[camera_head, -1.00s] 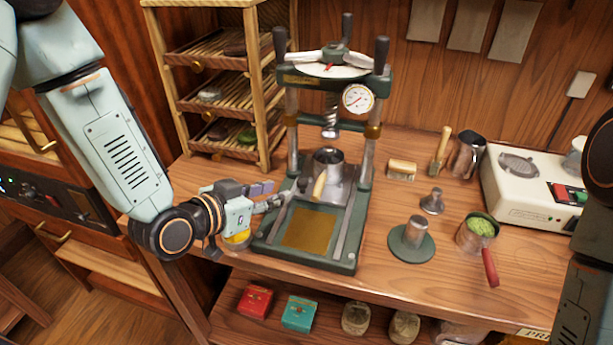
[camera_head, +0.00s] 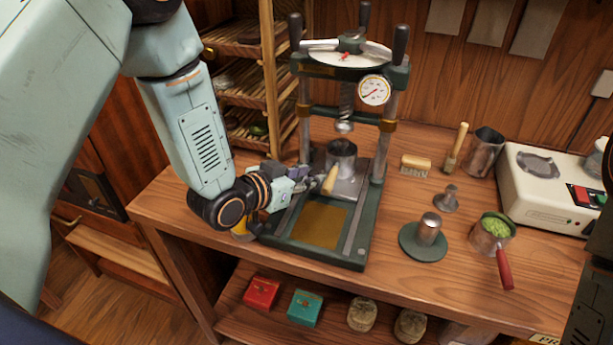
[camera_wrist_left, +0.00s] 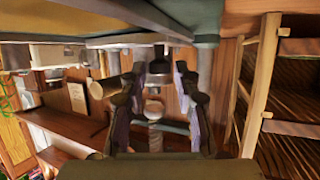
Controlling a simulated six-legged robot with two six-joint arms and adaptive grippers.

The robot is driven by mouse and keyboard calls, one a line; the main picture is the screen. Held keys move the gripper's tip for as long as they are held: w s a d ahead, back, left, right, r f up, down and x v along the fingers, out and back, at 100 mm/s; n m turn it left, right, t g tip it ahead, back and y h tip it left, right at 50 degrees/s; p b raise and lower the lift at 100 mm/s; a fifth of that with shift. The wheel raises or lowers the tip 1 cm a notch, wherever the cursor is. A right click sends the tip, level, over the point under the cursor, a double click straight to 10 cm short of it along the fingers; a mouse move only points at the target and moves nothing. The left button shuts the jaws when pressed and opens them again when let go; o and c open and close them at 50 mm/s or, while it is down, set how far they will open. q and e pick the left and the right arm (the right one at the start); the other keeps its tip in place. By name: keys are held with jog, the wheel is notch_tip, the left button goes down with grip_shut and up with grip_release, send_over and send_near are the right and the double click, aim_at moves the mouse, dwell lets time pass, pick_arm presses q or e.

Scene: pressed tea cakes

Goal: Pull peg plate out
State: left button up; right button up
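The grey peg plate (camera_head: 348,188) lies in the green press (camera_head: 318,257), behind the brass-coloured square on its base. A wooden peg (camera_head: 329,180) tilts up at the plate's front left, beside a metal cup (camera_head: 341,158). My left gripper (camera_head: 313,184) is just left of the peg, fingertips close to it; I cannot tell whether they touch. In the left wrist view, the two fingers (camera_wrist_left: 155,100) stand apart, with a gap between them and nothing clearly held. My right gripper is out of view.
A green disc with a metal post (camera_head: 424,250), a small tamper (camera_head: 447,200) and a pan of green tea (camera_head: 491,237) stand right of the press. A wooden rack (camera_head: 271,80) stands behind left. The press columns flank the plate.

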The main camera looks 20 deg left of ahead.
pick_arm(q)
jog(key=shift+d, duration=0.15)
jog(key=shift+w+f, duration=0.15)
jog(key=shift+w, duration=0.2)
jog(key=shift+c, duration=1.1)
jog(key=shift+s, duration=0.15)
grip_shut()
